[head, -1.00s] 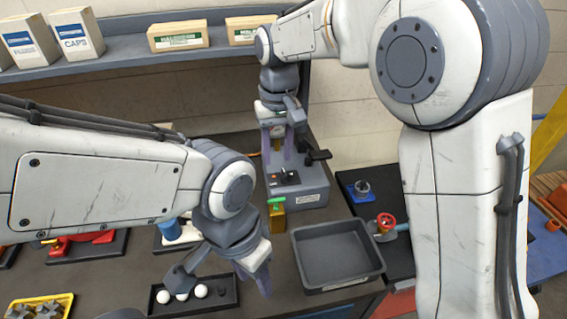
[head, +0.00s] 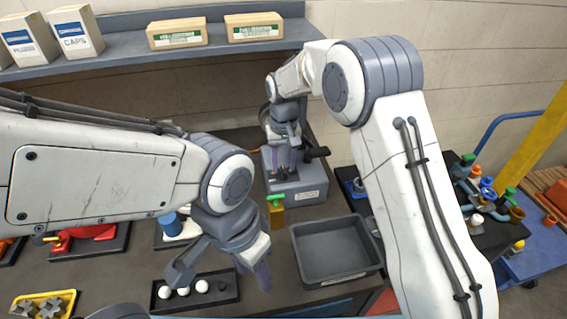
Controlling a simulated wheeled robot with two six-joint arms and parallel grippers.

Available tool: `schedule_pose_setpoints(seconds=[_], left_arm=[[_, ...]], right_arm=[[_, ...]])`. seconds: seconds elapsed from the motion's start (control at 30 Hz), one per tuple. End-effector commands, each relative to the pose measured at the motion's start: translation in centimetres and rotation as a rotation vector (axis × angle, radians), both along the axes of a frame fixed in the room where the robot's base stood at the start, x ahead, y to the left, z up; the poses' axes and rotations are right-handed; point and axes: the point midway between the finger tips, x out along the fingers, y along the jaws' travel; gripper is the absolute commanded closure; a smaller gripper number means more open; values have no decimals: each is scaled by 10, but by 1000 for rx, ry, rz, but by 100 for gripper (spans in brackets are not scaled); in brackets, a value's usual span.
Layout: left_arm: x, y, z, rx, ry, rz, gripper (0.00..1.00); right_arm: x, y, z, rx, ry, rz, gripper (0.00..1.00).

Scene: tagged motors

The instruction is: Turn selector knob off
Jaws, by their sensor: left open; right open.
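The grey control box (head: 303,188) stands on the bench near the middle of the head view. Its dark selector knob (head: 285,173) is on the front part of the top face, mostly hidden by my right gripper. My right gripper (head: 286,165) points down over the knob, open, with one finger to each side of it. I cannot tell whether the fingers touch it, or which way the knob is turned. My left gripper (head: 222,270) is open and empty, over the bench by the black ball tray.
An empty dark bin (head: 334,277) sits right of my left gripper. A small brass-coloured block with a green top (head: 276,212) stands before the box. The black tray (head: 227,291) holds white balls. Tagged parts stand at right, and a shelf (head: 200,55) with cartons runs behind.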

Motion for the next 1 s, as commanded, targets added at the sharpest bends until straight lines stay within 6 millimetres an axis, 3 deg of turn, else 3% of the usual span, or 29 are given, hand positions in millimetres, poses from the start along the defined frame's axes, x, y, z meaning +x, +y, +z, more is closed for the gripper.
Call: schedule_pose_setpoints(seconds=[0.37,0.5,1.0], left_arm=[[0,0,1,0,0,0,53],[0,0,1,0,0,0,53],[0,0,4,0,0,0,53]], right_arm=[[0,0,-8,0,0,0,56],[0,0,-8,0,0,0,100],[0,0,-7,-1,-1,78,100]])
